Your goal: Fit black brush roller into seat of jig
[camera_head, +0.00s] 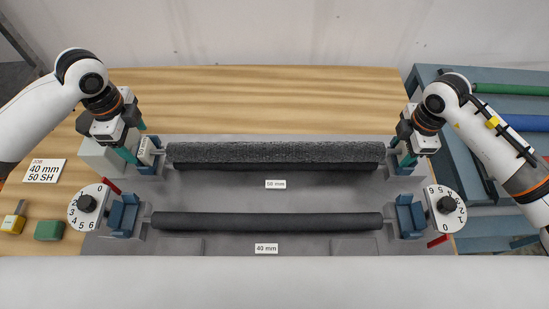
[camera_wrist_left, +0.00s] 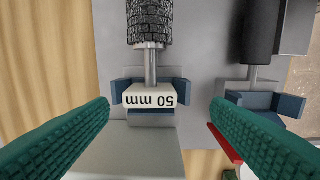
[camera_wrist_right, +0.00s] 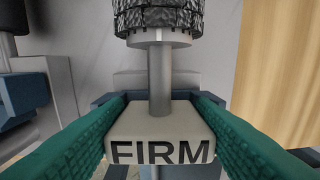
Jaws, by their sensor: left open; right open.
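The black brush roller (camera_head: 275,152), bristly and dark, lies along the back of the grey jig (camera_head: 310,192). Its left end block, marked 50 mm (camera_wrist_left: 150,97), sits between the blue cheeks of the left back seat (camera_wrist_left: 181,92). My left gripper (camera_head: 135,141) is open, its green fingers apart on either side of that block. The roller's right end block, marked FIRM (camera_wrist_right: 160,135), shows in the right wrist view by a blue seat (camera_wrist_right: 105,98). My right gripper (camera_head: 402,150) is open with its fingers close on both sides of this block; contact cannot be told.
A smooth dark roller (camera_head: 267,221) lies in the front seats, behind a 40 mm label. Numbered dials (camera_head: 88,207) (camera_head: 446,205) stand at both sides. A job card (camera_head: 44,171) reads 40 mm, 50 SH. Green and blue rollers (camera_head: 525,122) lie on the right rack.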

